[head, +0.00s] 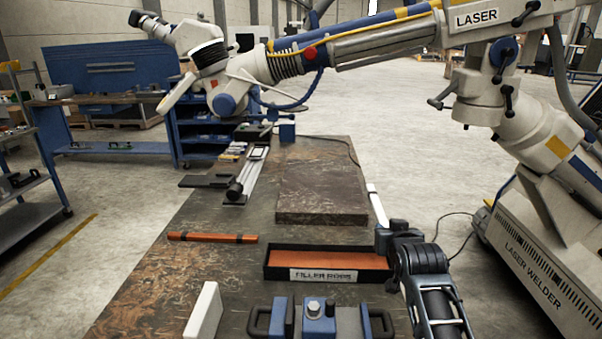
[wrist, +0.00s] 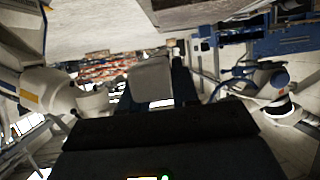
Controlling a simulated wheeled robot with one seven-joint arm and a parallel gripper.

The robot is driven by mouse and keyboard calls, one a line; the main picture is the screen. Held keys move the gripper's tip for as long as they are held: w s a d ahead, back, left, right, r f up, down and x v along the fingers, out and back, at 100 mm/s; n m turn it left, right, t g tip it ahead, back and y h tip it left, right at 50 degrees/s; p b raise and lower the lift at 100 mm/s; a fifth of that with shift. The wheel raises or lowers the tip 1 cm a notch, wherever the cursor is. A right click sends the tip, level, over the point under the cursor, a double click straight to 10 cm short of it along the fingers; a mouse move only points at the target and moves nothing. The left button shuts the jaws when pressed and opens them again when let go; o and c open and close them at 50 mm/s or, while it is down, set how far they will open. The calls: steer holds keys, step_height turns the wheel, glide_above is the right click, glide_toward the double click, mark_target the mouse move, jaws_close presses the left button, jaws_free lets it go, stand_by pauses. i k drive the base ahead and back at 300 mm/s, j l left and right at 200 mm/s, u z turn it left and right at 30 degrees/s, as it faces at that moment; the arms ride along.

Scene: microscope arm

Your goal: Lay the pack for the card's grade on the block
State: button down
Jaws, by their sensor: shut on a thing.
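My gripper (head: 385,228) is over the right side of the bench in the head view, shut on a thin white card-like thing (head: 376,204), seen nearly edge-on. In the wrist view it appears as a plain grey face (wrist: 150,80); no writing shows. An orange-brown pack of rods (head: 210,237) with dark bands lies on the bench at the left. A black tray (head: 322,275) labelled "FILLER RODS" has an orange-brown inside. A thick dark mottled block (head: 320,217) lies on the bench behind it, its top bare.
A white upright slab (head: 204,312) and a blue clamp fixture (head: 318,318) stand at the front. A metal rail stand (head: 246,178) lies at the back left. The white laser arm (head: 350,45) reaches over the bench's far end.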

mark_target(300, 183)
steer(key=i+j, duration=0.3)
steer(key=j, duration=0.15)
steer(key=i+j, duration=0.3)
steer(key=j, duration=0.15)
steer(key=i+j, duration=0.3)
steer(key=j, duration=0.2)
